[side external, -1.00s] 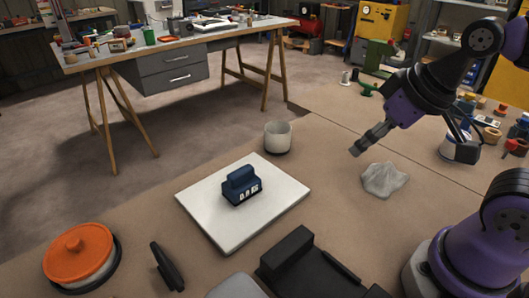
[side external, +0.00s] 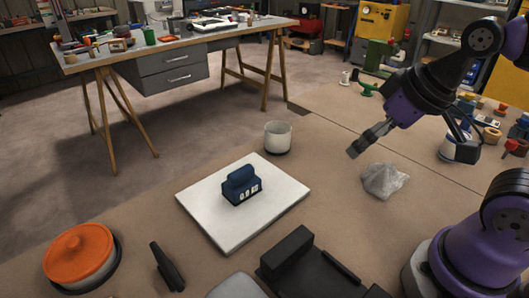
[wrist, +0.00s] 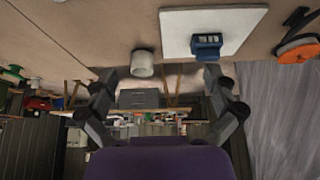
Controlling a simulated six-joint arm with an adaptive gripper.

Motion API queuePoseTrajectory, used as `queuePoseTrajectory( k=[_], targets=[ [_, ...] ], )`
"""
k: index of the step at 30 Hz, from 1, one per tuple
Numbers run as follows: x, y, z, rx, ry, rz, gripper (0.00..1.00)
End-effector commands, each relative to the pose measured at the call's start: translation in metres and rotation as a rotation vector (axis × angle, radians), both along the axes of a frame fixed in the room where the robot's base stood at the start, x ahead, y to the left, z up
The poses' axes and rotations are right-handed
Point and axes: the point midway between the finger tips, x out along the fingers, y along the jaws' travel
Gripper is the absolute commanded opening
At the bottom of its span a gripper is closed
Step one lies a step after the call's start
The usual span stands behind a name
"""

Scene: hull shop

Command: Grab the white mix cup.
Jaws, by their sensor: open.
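The white mix cup (side external: 278,137) stands upright on the brown bench, just behind the far corner of a white board. It also shows in the wrist view (wrist: 143,64), which looks upside down, between the two fingers and left of the middle. My gripper (side external: 359,150) is open and empty, in the air to the right of the cup and clearly apart from it. In the wrist view its two fingers (wrist: 160,77) are spread wide with nothing between the tips.
The white board (side external: 238,224) carries a blue block-like tool (side external: 241,186). A crumpled grey cloth or lump (side external: 384,180) lies below my gripper.

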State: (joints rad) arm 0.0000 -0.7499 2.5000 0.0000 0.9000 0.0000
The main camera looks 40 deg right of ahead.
Motion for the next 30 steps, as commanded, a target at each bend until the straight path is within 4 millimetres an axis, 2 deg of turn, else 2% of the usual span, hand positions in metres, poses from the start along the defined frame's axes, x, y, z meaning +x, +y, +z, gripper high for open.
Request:
queuePoseTrajectory(
  k=[4,7,10,13,18,21,24,30],
  targets=[
    [0.008,-0.001,0.004,-0.004,0.007,0.012,1.00],
    [0.030,-0.002,0.011,-0.015,0.024,0.049,1.00],
    [0.068,-0.007,0.018,-0.027,0.046,0.110,1.00],
    [0.111,-0.018,0.015,-0.036,0.066,0.180,1.00],
    [0.179,-0.044,-0.013,-0.041,0.090,0.299,1.00],
    [0.208,-0.060,-0.035,-0.040,0.095,0.358,1.00],
    [0.226,-0.072,-0.055,-0.038,0.096,0.399,1.00],
    [0.241,-0.081,-0.079,-0.035,0.096,0.438,1.00]
  ],
)
